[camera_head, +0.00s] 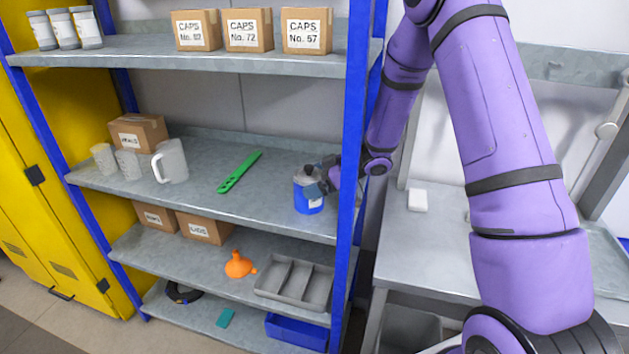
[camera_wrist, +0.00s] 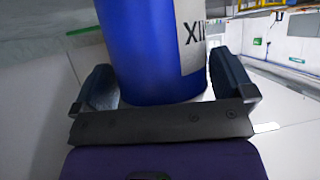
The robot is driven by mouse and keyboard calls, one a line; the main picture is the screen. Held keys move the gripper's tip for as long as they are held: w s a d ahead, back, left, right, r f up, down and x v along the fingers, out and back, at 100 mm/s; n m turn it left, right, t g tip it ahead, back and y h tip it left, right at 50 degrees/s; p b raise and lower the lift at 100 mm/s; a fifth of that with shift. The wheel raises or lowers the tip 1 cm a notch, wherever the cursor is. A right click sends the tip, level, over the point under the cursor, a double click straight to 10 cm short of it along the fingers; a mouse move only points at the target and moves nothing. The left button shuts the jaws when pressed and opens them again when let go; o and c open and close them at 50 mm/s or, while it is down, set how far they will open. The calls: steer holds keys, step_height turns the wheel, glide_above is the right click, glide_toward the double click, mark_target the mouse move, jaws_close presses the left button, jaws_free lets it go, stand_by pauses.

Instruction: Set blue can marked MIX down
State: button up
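The blue can marked MIX (camera_head: 309,203) is at the right end of the middle shelf (camera_head: 200,195), just left of the blue front post. It looks upright, with a grey upper part and a pale label. I cannot tell whether its base touches the shelf. My gripper (camera_head: 316,188) reaches in from the right, behind the post, and is at the can's side. In the wrist view the can (camera_wrist: 150,50) fills the space between the two fingers, which lie against its sides.
On the same shelf are a green tool (camera_head: 240,172), a white mug (camera_head: 171,161), two clear cups (camera_head: 128,164) and a box (camera_head: 138,131). The blue post (camera_head: 354,120) stands close beside my forearm. Shelf space between green tool and can is clear.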

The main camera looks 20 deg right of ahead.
steer(key=shift+r, duration=0.15)
steer(key=v, duration=1.2)
step_height(320, 180, up, 12)
steer(key=w+d+m+t+h, duration=0.2)
steer(key=m+t+h, duration=0.1)
steer(key=t+h, duration=0.3)
steer(key=s+d+r+m+h, duration=0.2)
steer(key=s+r+m+h, duration=0.2)
steer(key=s+r+h, duration=0.3)
steer(key=s+a+r+m+g+y, duration=0.1)
steer(key=s+a+m+g, duration=0.1)
steer(key=s, duration=1.1)
steer(key=s+a+r+m+g+y, duration=0.1)
steer(key=s+a+m+g, duration=0.2)
steer(key=s, duration=1.1)
steer(key=a+g, duration=0.1)
steer(key=a, duration=0.1)
steer(key=shift+a+r+g, duration=0.3)
steer(key=shift+a+r, duration=0.05)
steer(key=shift+r, duration=0.05)
